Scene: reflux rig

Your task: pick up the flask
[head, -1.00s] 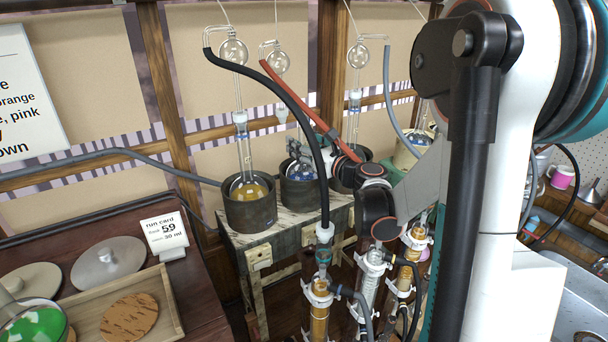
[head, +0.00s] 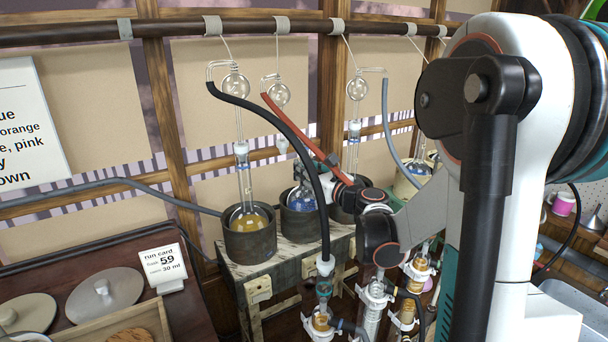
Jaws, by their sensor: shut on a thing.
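Round flasks sit in dark pots on the bench. The left flask (head: 248,217) holds yellow liquid. The middle flask (head: 302,201) holds blue liquid and sits in the middle pot (head: 299,222). My gripper (head: 308,178) reaches in from the right at the middle flask's neck and is shut. Its fingers are small and partly hidden behind the black hose, so the exact grip is hard to see. The middle flask stands roughly upright, low in its pot. My wrist hides part of the right pot (head: 341,211).
A black hose (head: 290,130) and a red hose (head: 295,130) arch close to my gripper. Glass bulbs hang from a rail (head: 170,28) above. Clamped glass columns (head: 372,300) stand in front of the bench (head: 240,285). A side table with lids (head: 105,293) is at left.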

